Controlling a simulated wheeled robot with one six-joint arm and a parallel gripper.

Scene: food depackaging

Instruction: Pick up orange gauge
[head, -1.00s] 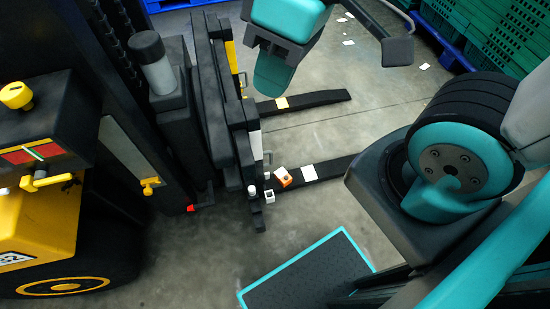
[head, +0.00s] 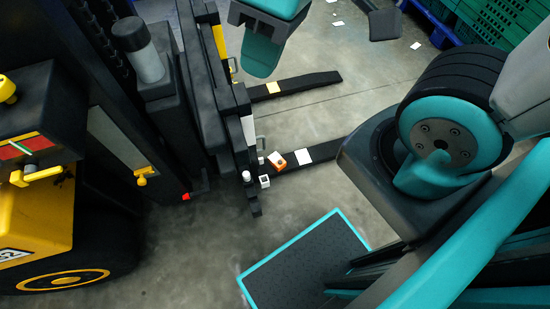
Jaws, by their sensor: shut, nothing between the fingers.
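The orange gauge (head: 277,161) is a small orange block with a white face. It sits tilted on a black fork (head: 325,149), close to the fork's upright frame. The fingers of my gripper do not show. Nothing covers the gauge.
A white cube (head: 265,181) and a white-capped item (head: 247,176) sit beside the gauge. A white card (head: 303,157) lies on the same fork. The yellow and black forklift (head: 36,230) fills the left. A teal-edged platform (head: 310,262) lies below. Bare floor (head: 350,190) is to the right.

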